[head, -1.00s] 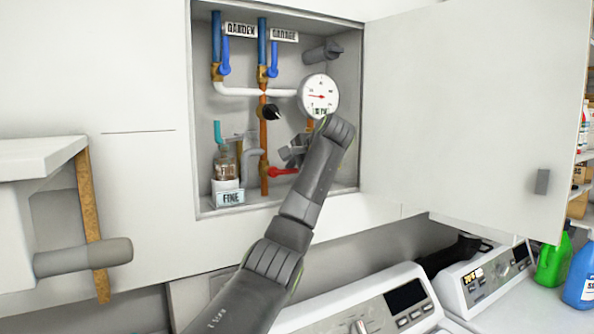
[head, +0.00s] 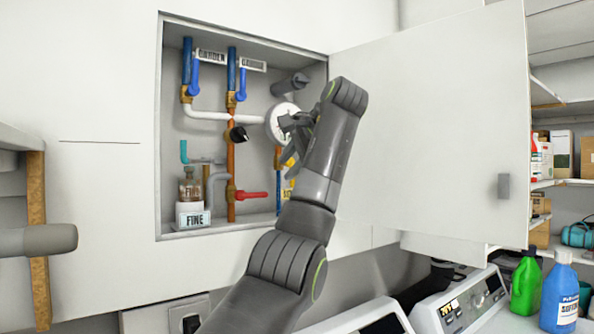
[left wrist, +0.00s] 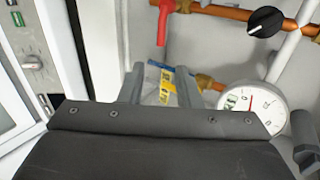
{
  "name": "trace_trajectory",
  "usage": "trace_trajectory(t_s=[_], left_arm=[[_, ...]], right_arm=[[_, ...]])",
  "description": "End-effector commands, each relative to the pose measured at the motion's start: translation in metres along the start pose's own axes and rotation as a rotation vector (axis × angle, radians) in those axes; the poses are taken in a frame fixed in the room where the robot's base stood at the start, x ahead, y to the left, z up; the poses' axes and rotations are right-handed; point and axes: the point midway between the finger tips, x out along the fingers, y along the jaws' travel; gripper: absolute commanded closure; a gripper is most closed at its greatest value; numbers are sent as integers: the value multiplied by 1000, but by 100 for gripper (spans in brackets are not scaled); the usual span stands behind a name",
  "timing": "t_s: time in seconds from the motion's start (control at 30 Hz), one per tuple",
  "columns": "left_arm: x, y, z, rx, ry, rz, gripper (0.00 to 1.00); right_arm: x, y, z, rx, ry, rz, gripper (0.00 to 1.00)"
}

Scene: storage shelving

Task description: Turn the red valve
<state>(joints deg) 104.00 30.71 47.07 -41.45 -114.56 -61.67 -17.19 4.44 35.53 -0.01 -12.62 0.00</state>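The red valve (head: 252,194) is a red lever on a copper pipe, low in the open wall cabinet. It also shows in the left wrist view (left wrist: 165,48), at the top, beyond my fingers. My left gripper (head: 292,136) is in front of the white round gauge (head: 277,124), up and to the right of the red lever and apart from it. In the left wrist view my left gripper (left wrist: 159,85) shows two spread fingers, with a yellow and blue tag (left wrist: 168,84) seen beyond them. My right gripper is not in view.
White machines (head: 455,305) and green (head: 526,285) and blue bottles (head: 560,295) are below right.

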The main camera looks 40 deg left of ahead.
Motion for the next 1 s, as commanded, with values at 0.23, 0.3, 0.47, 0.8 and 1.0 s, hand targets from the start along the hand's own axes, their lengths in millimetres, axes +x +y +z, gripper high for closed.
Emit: trace_trajectory(t_s=[0.23, 0.3, 0.47, 0.8, 1.0], left_arm=[[-23, 1, 0, -1, 1, 1, 70], [-26, 0, 0, 0, 0, 1, 70], [-27, 0, -1, 0, 0, 1, 70], [-27, 0, -1, 0, 0, 1, 70], [-27, 0, -1, 0, 1, 0, 70]], right_arm=[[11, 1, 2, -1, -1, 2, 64], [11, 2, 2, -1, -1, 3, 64], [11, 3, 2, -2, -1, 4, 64], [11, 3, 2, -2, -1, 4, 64], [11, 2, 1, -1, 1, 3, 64]])
